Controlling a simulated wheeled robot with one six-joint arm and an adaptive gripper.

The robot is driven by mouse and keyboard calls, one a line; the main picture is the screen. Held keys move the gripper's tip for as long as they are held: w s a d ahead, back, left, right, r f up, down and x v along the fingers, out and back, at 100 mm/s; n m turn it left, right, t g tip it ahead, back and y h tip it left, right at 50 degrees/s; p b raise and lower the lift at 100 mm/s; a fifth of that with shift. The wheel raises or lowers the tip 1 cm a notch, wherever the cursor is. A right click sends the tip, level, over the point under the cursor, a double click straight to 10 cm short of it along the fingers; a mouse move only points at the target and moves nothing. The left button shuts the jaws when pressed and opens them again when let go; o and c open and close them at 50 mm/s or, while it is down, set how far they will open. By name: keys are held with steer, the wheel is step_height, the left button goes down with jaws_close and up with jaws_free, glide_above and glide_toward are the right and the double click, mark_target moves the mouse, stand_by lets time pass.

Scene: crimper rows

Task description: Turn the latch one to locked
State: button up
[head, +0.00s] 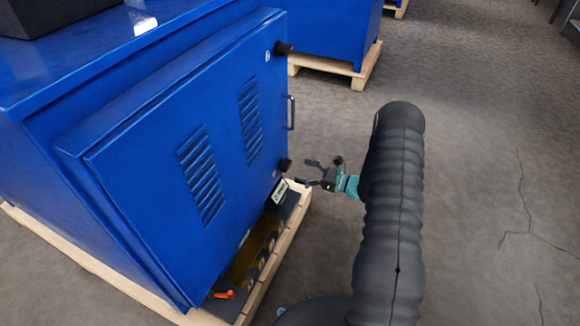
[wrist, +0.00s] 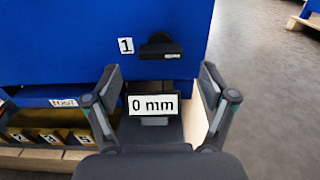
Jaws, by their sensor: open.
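Latch one is a black knob (wrist: 160,46) low on the blue cabinet door, beside a white label "1" (wrist: 126,45) in the wrist view. Its grip bar looks roughly horizontal; I cannot tell from this whether it is locked. In the head view the lower black latch (head: 284,165) sits at the door's bottom right corner. My gripper (head: 309,173) is open and empty, just right of that latch and apart from it. In the wrist view my open gripper (wrist: 160,74) has its fingers spread wide, with the latch ahead, between and above the fingertips.
A second latch (head: 284,47) and a bar handle (head: 291,112) are higher on the door. A "0 mm" display (wrist: 154,105) stands below latch one. Numbered bins (wrist: 52,136) lie under the door on the wooden pallet (head: 262,293). Floor to the right is clear.

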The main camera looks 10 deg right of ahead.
mark_target(286, 166)
steer(key=shift+x, duration=2.7)
steer(key=shift+c, duration=0.2)
steer(key=c, duration=1.1)
